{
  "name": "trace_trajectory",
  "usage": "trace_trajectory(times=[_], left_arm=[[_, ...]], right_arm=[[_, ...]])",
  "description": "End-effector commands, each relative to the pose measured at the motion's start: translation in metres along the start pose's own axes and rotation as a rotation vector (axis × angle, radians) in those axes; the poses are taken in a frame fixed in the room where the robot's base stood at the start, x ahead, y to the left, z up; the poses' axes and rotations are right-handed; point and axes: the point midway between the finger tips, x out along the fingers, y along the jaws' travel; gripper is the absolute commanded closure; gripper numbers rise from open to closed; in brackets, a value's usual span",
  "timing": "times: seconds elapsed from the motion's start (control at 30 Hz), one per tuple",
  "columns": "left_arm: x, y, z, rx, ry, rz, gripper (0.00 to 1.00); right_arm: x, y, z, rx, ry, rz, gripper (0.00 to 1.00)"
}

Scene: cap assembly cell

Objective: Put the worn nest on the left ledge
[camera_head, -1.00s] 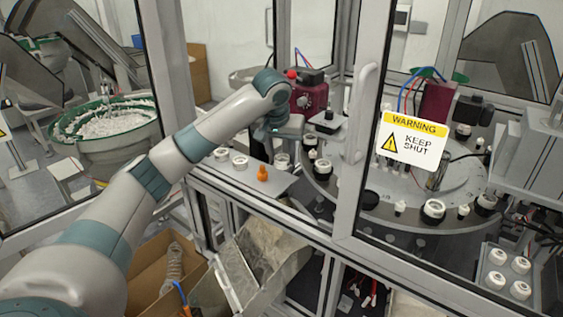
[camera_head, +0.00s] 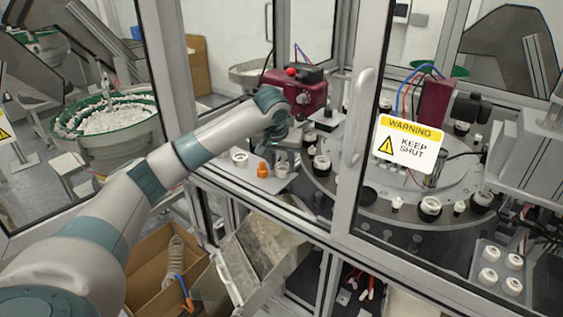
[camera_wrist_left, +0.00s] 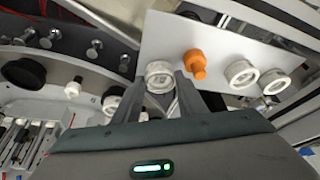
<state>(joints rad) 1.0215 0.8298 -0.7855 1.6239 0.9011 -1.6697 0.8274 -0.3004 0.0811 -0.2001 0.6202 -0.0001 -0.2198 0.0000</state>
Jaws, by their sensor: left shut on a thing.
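The worn nest (camera_wrist_left: 159,78), a short white ring-shaped cup, sits between the fingertips of my left gripper (camera_wrist_left: 166,92) in the left wrist view. In the head view my left gripper (camera_head: 285,150) points down at the right end of the left ledge (camera_head: 247,180), and the nest shows below it (camera_head: 281,169). The gripper is shut on the nest. The nest is low at the ledge, beside an orange part (camera_head: 262,169); I cannot tell whether it touches the surface. My right gripper is not in view.
White rings stand farther left on the ledge, one showing in the head view (camera_head: 239,158). The turntable (camera_head: 385,205) with several nests and pegs lies to the right. A frame post and the warning-labelled door (camera_head: 410,145) stand close by.

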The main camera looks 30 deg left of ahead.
Motion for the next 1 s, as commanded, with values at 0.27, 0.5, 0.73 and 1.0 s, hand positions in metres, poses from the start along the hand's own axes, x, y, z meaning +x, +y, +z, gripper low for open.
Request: trace_trajectory(times=[0.27,0.5,0.73,1.0], left_arm=[[0.002,0.0,0.001,0.0,0.0,0.0,0.54],[0.002,0.0,0.001,0.0,0.0,0.0,0.54],[-0.003,0.0,0.0,0.0,0.002,0.001,0.54],[-0.036,0.001,0.0,0.001,0.005,0.002,0.54]], right_arm=[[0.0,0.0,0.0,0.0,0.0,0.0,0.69],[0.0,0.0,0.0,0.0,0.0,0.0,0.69],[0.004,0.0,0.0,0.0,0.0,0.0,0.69],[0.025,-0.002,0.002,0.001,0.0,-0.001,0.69]])
